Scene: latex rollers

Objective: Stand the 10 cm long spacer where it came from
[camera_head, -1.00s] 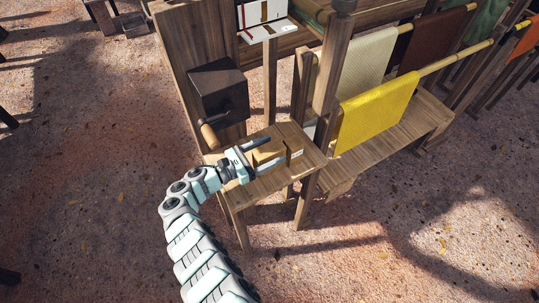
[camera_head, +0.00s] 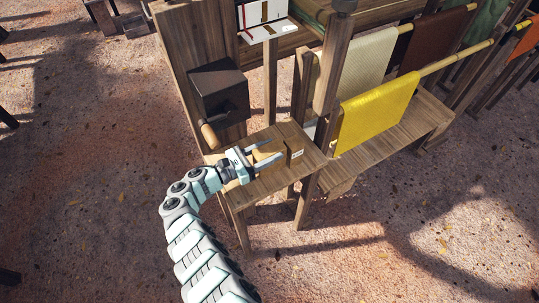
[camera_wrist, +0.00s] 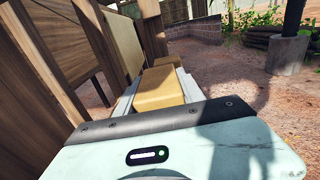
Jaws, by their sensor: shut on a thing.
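A light wooden spacer block (camera_head: 264,155) lies on the small wooden bench (camera_head: 240,190). My gripper (camera_head: 272,150) is shut on it from its near left end, one finger along each side. In the wrist view the held block (camera_wrist: 160,92) fills the space between the fingers of my gripper (camera_wrist: 158,80). A second wooden block with a small white label (camera_head: 294,150) stands just beyond the fingertips. I cannot read the label or tell the length of either block.
A dark box with a wooden-handled crank (camera_head: 218,90) is fixed to the tall post behind the bench. A yellow sheet (camera_head: 374,112) hangs from a pole to the right. The bench's front right part is bare.

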